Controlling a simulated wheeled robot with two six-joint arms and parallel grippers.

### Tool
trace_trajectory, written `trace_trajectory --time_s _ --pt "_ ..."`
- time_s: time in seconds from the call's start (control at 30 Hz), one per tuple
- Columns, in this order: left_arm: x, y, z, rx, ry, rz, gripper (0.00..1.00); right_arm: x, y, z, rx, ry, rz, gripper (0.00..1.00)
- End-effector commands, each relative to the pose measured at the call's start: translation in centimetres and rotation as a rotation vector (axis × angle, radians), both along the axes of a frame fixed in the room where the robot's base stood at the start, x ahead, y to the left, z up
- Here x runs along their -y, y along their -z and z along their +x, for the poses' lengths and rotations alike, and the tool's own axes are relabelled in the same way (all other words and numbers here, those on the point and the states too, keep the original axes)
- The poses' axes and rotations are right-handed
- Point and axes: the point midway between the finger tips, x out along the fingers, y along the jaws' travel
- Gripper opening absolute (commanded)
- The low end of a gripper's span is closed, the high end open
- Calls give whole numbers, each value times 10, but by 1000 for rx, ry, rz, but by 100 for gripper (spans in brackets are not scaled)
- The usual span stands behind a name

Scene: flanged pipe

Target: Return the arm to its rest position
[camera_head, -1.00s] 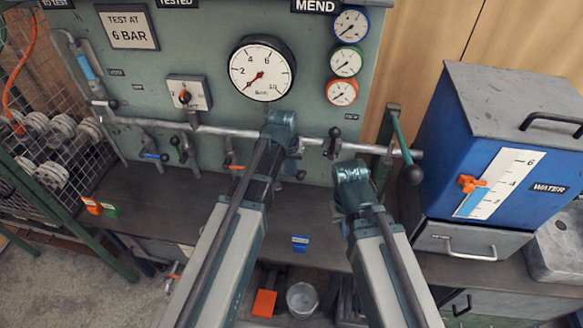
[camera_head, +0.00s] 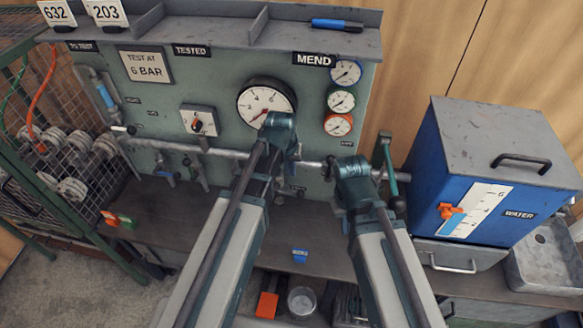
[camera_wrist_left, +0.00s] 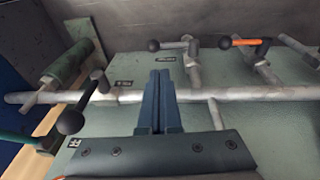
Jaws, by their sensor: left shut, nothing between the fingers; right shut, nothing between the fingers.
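My left arm comes up from the bottom of the head view, and its gripper end (camera_head: 281,132) appears in front of the bench panel, just below the large pressure gauge (camera_head: 266,103). In the left wrist view the left gripper (camera_wrist_left: 159,100) has its two blue fingers together with nothing between them. The fingers overlap the grey pipe (camera_wrist_left: 250,93) in the picture; I cannot tell the distance. My right gripper end (camera_head: 351,178) appears right of it, before the pipe's right part. It is shut and empty; its fingertips are largely hidden by the wrist.
A blue water tank (camera_head: 455,185) stands at the right on the bench. A wire rack (camera_head: 75,150) with several flanges stands at the left. Valve handles (camera_wrist_left: 72,120) and levers project from the pipe. Small gauges (camera_head: 341,102) sit on the panel, with a shelf (camera_head: 220,32) above.

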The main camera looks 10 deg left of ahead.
Motion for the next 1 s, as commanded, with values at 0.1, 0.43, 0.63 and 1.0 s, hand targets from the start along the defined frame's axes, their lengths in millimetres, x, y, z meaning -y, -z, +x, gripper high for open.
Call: trace_trajectory --time_s 0.1,0.43,0.63,1.0 --pt "0 -2 -1 -1 1 0 0 0 -2 0 0 0 0 0" --pt "51 4 -118 -154 237 135 0 0 -1 0 0 0 0 0" --pt "61 3 -164 -221 334 206 0 0 -1 0 0 0 0 0" --pt "61 2 -166 -229 339 212 0 0 -1 0 0 0 0 0"
